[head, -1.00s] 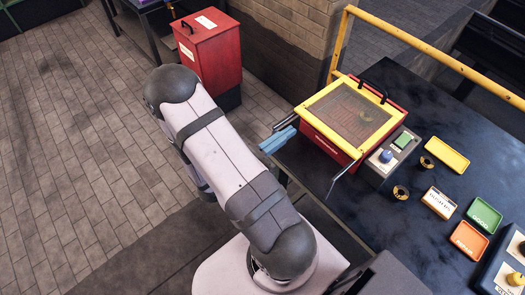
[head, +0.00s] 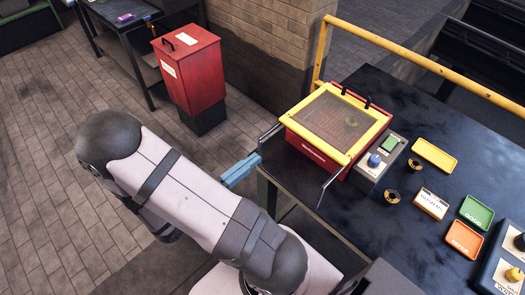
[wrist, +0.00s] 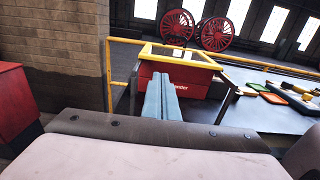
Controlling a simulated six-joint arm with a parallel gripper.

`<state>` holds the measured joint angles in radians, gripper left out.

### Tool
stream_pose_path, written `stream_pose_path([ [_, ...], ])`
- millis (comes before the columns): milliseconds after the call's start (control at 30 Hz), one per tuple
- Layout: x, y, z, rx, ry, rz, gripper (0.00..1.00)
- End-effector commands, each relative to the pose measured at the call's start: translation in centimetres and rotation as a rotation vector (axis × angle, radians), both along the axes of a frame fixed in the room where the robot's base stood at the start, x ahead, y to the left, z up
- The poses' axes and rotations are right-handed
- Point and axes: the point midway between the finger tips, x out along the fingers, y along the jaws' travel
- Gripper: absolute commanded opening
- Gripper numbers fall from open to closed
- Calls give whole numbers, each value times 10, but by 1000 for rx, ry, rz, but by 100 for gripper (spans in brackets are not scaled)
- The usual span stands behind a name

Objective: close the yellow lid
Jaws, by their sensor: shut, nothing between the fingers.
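The yellow lid (head: 361,147) is a yellow frame around a see-through panel. In the head view it lies over the top of a red box (head: 310,152) on the dark bench and looks down, its front edge along the box's front wall. The lid also shows in the wrist view (wrist: 150,57), above the red box front (wrist: 200,86). My gripper (head: 257,158) has blue fingers, shut and empty. It is off the box's front left side, apart from the lid. In the wrist view the fingers (wrist: 165,80) point toward the box and hide part of its front.
Thin metal arms (head: 327,184) stick out at the box's front. A grey control box (head: 377,160), round cups and coloured trays (head: 435,155) stand to the right. A yellow rail (head: 420,65) runs behind. A red bin (head: 187,75) stands left; the floor between is clear.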

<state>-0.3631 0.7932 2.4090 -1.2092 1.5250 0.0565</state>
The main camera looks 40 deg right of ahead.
Motion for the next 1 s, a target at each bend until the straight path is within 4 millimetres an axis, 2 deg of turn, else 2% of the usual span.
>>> stream_pose_path([
  [33,-1,-1,11,19,-1,0,0],
  [100,-3,-2,19,57,-2,0,0],
  [333,-12,-3,37,203,-1,-1,0],
  [500,-15,-1,40,268,0,0,0],
  [767,-16,-2,36,281,0,0,0],
  [1000,-17,-19,32,279,2,-5,0],
])
